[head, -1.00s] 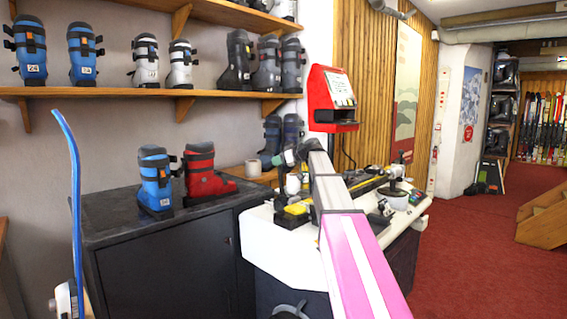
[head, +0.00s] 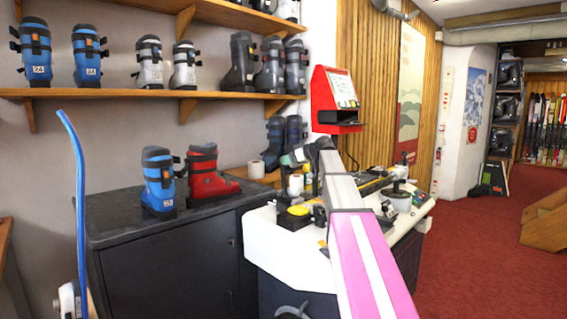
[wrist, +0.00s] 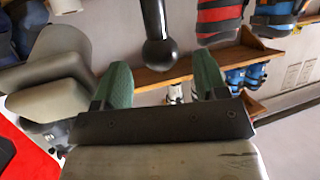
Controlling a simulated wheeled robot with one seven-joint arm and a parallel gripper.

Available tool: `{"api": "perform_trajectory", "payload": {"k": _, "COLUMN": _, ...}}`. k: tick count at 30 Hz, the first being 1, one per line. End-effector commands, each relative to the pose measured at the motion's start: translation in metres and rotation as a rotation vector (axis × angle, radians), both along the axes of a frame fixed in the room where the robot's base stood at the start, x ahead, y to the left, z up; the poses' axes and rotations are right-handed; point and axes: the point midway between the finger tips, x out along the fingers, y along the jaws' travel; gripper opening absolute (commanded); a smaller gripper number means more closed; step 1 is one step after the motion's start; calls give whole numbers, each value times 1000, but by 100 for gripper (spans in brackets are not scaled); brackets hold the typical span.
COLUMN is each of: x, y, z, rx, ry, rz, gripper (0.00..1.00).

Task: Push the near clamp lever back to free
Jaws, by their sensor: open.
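My gripper (wrist: 163,85) shows its two green fingers spread apart in the wrist view, with nothing held between them. A black lever with a round ball knob (wrist: 159,52) lies in line with the gap between the fingertips. It looks apart from both fingers. The wrist view is upside down, so the lever's shaft runs up the picture from the knob. In the head view my gripper (head: 292,158) is small, above the back of the white-topped bench (head: 280,247). I cannot make out the lever clearly there. I cannot tell the lever's setting.
A dark cabinet (head: 165,265) with a blue boot (head: 158,182) and a red boot (head: 204,175) stands left of the bench. A red terminal (head: 325,100) rises behind it. A blue ski (head: 79,190) stands at far left.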

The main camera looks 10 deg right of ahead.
Motion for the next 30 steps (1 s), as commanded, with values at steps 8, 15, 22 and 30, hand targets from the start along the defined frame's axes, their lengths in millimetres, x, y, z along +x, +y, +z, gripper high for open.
{"api": "perform_trajectory", "payload": {"k": 8, "x": -29, "y": -38, "z": 19, "rx": 0, "ry": 0, "rz": 0, "gripper": 66}}
{"api": "perform_trajectory", "payload": {"k": 15, "x": -39, "y": -52, "z": 27, "rx": 0, "ry": 0, "rz": 1, "gripper": 66}}
{"api": "perform_trajectory", "payload": {"k": 22, "x": -40, "y": -53, "z": 27, "rx": 0, "ry": 0, "rz": 1, "gripper": 66}}
{"api": "perform_trajectory", "payload": {"k": 30, "x": -49, "y": -49, "z": 28, "rx": -98, "ry": -64, "rz": 22, "gripper": 0}}
